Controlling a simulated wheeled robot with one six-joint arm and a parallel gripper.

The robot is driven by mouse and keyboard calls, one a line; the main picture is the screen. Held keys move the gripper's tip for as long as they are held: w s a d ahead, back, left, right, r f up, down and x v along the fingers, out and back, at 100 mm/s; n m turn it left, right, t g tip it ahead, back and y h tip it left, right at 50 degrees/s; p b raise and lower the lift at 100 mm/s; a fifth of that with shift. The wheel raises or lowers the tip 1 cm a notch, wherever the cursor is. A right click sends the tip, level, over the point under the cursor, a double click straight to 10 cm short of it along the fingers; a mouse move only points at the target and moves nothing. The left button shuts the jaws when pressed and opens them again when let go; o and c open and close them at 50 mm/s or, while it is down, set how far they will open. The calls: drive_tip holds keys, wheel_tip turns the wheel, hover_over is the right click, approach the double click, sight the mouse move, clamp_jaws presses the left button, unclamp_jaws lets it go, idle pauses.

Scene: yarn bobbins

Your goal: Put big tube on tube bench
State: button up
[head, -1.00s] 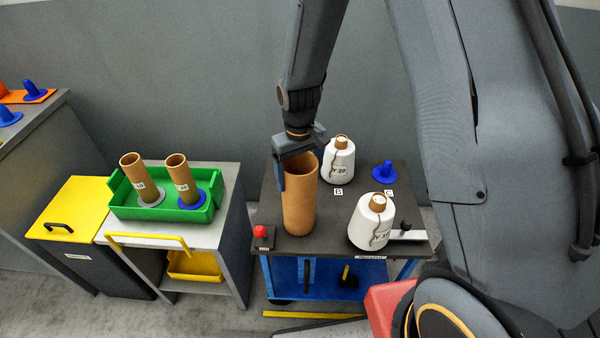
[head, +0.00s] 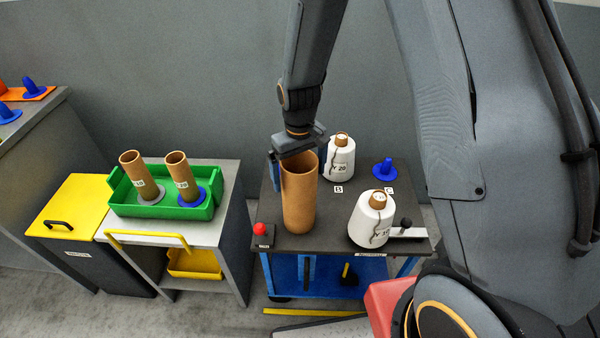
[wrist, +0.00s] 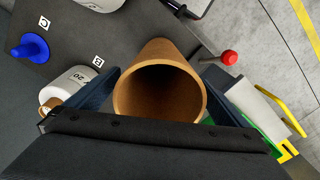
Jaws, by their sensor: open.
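The big tube (head: 299,205), a wide brown cardboard cylinder, stands upright on the dark top of the blue cart (head: 335,240). My gripper (head: 292,170) is at its upper end, pointing down. The jaws are open, with a blue finger showing left of the tube and a gap between them; the other finger is hidden in the head view. In the wrist view the open mouth of the tube (wrist: 160,92) lies between my two fingers. A grey-white bench (head: 222,225) stands left of the cart; I cannot tell whether it is the tube bench.
A green tray (head: 160,212) on the bench holds two smaller tubes. Two white yarn bobbins (head: 339,160) (head: 370,222) and a blue peg (head: 384,168) are on the cart, right of the big tube. A red button (head: 261,230) is at its front left corner.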

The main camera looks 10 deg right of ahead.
wheel_tip(320, 180, up, 8)
drive_tip(key=b, duration=0.1)
drive_tip(key=shift+b, duration=0.4)
wheel_tip(320, 180, up, 6)
drive_tip(key=p, duration=0.4)
drive_tip(key=shift+f+p, duration=0.1)
drive_tip(key=shift+p, duration=0.25)
idle(0.5)
drive_tip(key=s+d+m+t+b, duration=0.1)
drive_tip(key=s+d+m+b, duration=0.3)
drive_tip(key=s+d, duration=0.6)
drive_tip(key=s, duration=0.4)
drive_tip(key=shift+d, duration=0.25)
